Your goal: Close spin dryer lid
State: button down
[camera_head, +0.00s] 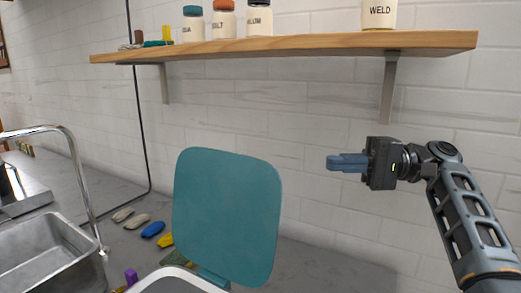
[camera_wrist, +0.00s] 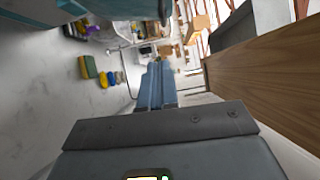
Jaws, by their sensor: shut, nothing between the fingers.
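The spin dryer's teal lid (camera_head: 226,215) stands open and nearly upright on its hinge in the head view. The white rim of the dryer (camera_head: 178,280) shows at the bottom edge, and the rest of the dryer is out of view. My gripper (camera_head: 330,162) is to the right of the lid, near the height of its top edge, and appears apart from it. Its blue fingers are shut and empty, pointing left. In the wrist view the shut fingers (camera_wrist: 155,82) show in the middle. A teal surface at that view's top left is probably the lid.
A wooden shelf (camera_head: 290,46) with several jars runs along the tiled wall above; it also shows close on the right in the wrist view (camera_wrist: 265,85). A steel sink (camera_head: 45,255) with a tall faucet (camera_head: 78,165) is at left. Several small skeins (camera_head: 153,229) lie behind the dryer.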

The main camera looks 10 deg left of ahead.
jog(key=s+r+p+x, duration=0.1)
jog(key=s+p+x, duration=0.1)
jog(key=x, duration=1.1)
jog(key=shift+d+p, duration=0.2)
jog(key=shift+p, duration=0.45)
jog(key=shift+r, duration=0.1)
